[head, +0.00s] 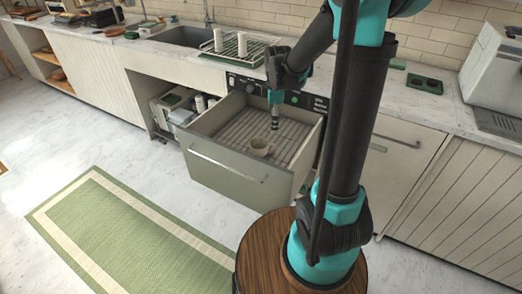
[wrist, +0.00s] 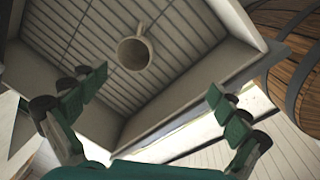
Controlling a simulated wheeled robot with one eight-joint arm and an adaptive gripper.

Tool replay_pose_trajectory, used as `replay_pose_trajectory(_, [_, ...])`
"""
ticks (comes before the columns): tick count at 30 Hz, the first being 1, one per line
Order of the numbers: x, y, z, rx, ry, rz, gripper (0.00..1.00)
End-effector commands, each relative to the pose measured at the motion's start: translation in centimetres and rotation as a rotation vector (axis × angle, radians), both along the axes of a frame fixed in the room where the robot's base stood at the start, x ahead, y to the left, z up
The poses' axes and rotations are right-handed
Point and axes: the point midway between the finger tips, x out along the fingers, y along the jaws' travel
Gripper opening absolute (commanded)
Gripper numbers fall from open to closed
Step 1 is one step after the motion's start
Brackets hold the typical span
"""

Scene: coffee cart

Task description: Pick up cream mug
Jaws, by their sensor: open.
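The cream mug (head: 260,147) stands upright in the open drawer (head: 229,173), on its slatted rack. In the wrist view the mug (wrist: 134,54) is seen from above, ahead of the fingers, with its handle toward the top of the picture. My gripper (head: 275,122) hangs over the drawer, above and slightly to the right of the mug in the head view. In the wrist view my gripper (wrist: 158,82) has its green fingers spread wide apart with nothing between them. The mug and fingers are apart.
The drawer's walls (wrist: 190,82) surround the mug on its sides. The counter (head: 400,90) runs behind the drawer with a dish rack (head: 240,50) on it. A green rug (head: 125,230) lies on the floor at left. The rack around the mug is bare.

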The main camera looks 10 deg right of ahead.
Motion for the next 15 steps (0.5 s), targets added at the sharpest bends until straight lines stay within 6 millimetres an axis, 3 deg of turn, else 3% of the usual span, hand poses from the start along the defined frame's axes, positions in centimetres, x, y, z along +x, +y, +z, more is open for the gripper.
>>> replay_pose_trajectory(1, [1.9, 0.8, -0.2, -0.014, 0.018, 0.114, 0.99])
replay_pose_trajectory(6, [6.3, 2.7, -1.1, -0.046, 0.073, 0.471, 0.99])
replay_pose_trajectory(10, [8.2, 3.7, -1.7, -0.055, 0.098, 0.644, 0.99])
replay_pose_trajectory(15, [9.0, 4.2, -2.5, -0.058, 0.11, 0.727, 0.99])
